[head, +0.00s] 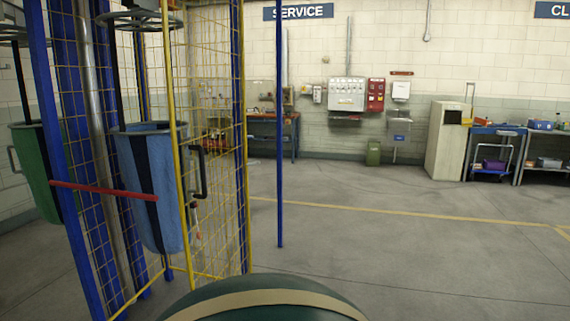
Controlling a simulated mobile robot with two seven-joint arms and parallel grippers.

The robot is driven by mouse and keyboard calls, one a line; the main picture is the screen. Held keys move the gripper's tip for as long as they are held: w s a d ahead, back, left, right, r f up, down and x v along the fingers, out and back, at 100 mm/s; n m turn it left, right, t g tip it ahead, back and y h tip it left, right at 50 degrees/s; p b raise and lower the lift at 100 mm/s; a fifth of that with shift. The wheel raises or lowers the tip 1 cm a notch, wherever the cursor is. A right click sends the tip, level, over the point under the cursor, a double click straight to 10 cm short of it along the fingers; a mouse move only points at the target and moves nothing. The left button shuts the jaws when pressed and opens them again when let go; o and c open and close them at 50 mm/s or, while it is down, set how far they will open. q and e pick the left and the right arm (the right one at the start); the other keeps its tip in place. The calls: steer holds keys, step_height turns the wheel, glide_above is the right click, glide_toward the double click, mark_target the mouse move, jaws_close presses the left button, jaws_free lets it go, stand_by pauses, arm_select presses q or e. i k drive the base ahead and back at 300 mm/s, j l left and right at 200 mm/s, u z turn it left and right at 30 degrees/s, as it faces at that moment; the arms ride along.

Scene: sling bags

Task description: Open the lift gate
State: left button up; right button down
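The lift gate (213,100) appears to be the yellow-framed wire mesh panel at the left of the head view. A black D-shaped handle (202,172) stands out near its left yellow upright. I cannot tell whether the gate is latched. Inside the blue-posted mesh frame (78,150) hangs a blue sling bag (165,190) with a dark stripe. A green sling bag (40,175) hangs further left, partly hidden by a blue post. Neither gripper is in view.
A rounded dark green shape (262,303) with a beige band fills the bottom middle, close to me. A thin blue post (280,130) stands right of the gate. The floor (400,260) to the right is clear. Benches, a cabinet (447,140) and a cart (492,160) line the far wall.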

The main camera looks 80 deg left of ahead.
mark_target(164, 4)
steer(key=u, duration=3.05)
steer(key=i+l+z, duration=0.2)
steer(key=i+l, duration=0.1)
